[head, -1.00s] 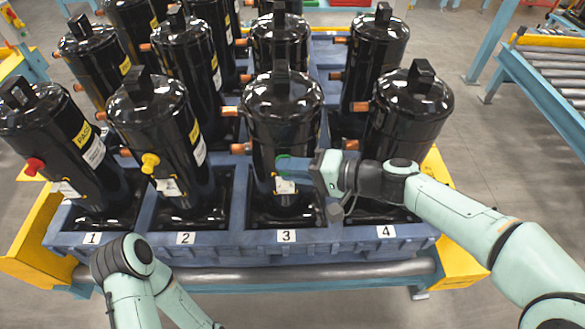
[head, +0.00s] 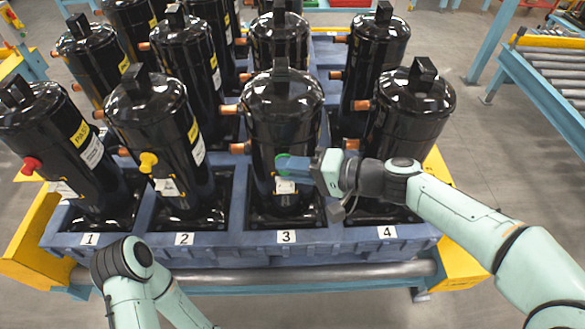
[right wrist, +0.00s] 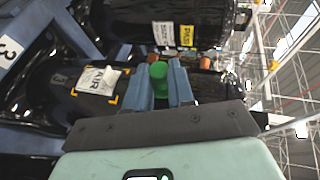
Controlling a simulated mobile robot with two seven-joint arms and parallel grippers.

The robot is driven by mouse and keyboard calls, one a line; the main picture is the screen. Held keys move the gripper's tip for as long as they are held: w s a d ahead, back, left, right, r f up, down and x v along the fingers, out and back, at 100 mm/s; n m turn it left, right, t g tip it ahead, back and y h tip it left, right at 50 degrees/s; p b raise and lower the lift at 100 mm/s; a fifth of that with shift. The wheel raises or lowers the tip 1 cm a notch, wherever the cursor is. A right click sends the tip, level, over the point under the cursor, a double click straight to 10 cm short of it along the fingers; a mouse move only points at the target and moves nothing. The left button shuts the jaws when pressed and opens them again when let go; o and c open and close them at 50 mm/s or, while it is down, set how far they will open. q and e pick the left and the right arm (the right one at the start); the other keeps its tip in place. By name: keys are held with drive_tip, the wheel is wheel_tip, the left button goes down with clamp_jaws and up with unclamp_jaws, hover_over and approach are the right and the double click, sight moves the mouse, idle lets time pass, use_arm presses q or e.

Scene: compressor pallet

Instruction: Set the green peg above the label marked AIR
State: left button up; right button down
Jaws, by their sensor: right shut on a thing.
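My right gripper (head: 298,167) is shut on the green peg (right wrist: 158,72), which shows between its two blue fingers in the right wrist view. In the head view only a green edge of the peg shows, at the front of the black compressor (head: 283,115) in bay 3. The white AIR label (right wrist: 97,80) is on that compressor, beside the fingers in the wrist view. In the head view a white label (head: 285,186) shows just below the gripper. Whether the peg touches the compressor I cannot tell. My left gripper is out of view; only its arm shows.
A blue pallet (head: 335,238) with numbered bays holds several black compressors in rows. The neighbour in bay 2 has a yellow plug (head: 149,160), and the one in bay 1 a red plug (head: 32,164). A roller conveyor (head: 550,85) stands at the right.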

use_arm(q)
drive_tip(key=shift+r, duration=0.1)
use_arm(e)
drive_tip(key=shift+w, duration=0.7)
idle(0.5)
drive_tip(key=c, duration=0.9)
unclamp_jaws()
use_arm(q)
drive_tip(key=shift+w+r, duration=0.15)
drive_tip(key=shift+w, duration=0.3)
use_arm(e)
drive_tip(key=v, duration=1.3)
drive_tip(key=shift+d, duration=0.2)
